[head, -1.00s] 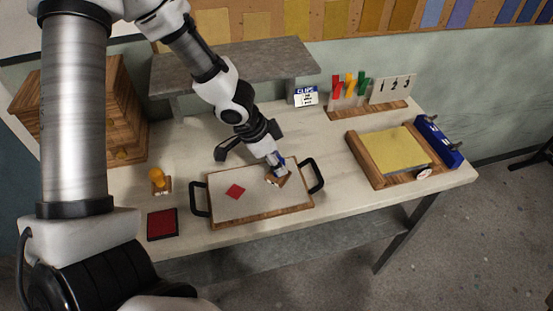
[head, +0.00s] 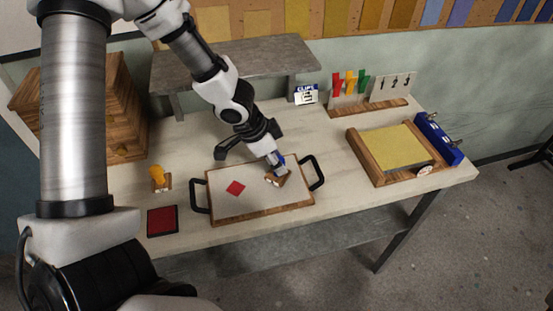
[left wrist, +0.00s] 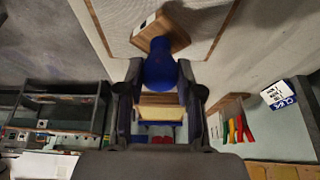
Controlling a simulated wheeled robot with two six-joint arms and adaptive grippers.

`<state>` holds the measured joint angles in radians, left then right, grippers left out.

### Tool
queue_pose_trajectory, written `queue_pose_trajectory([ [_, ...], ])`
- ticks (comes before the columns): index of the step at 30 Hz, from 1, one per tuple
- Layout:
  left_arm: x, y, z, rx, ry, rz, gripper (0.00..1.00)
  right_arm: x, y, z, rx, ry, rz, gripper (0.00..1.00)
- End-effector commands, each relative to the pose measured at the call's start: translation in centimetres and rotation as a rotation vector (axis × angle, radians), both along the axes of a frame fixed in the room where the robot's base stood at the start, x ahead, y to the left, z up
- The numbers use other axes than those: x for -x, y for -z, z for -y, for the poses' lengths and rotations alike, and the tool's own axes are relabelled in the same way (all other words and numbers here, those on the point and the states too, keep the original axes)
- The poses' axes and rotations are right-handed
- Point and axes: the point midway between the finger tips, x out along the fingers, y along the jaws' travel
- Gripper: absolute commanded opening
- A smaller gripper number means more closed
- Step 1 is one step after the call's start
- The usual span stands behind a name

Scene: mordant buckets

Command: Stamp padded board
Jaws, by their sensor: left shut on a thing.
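The padded board (head: 218,208) lies on the table, a pale pad in a wooden frame with a black handle at each end. One red diamond mark (head: 236,188) shows on its left half. My left gripper (head: 276,161) is shut on the blue handle (left wrist: 160,68) of a stamp with a wooden base (head: 278,180). The stamp is over the right half of the board; I cannot tell if its base touches the pad. Its underside is hidden. A red ink pad (head: 162,221) in a black tray lies left of the board. My right gripper is not in view.
A second stamp with an orange handle (head: 157,174) stands left of the board. A wooden tray with a yellow sheet (head: 395,148) and colored clips (head: 350,84) are on the right.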

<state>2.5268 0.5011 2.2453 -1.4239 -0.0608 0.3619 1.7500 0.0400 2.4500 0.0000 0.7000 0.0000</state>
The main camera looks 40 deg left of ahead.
Motion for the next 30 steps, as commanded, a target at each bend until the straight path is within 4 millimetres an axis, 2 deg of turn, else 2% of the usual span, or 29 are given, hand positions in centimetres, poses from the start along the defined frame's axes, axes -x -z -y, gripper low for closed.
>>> queue_pose_trajectory([
  [30, -0.01, 0.77, 0.00, 0.000, 0.000, 0.000, 0.13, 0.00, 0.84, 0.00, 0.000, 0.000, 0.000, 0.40],
])
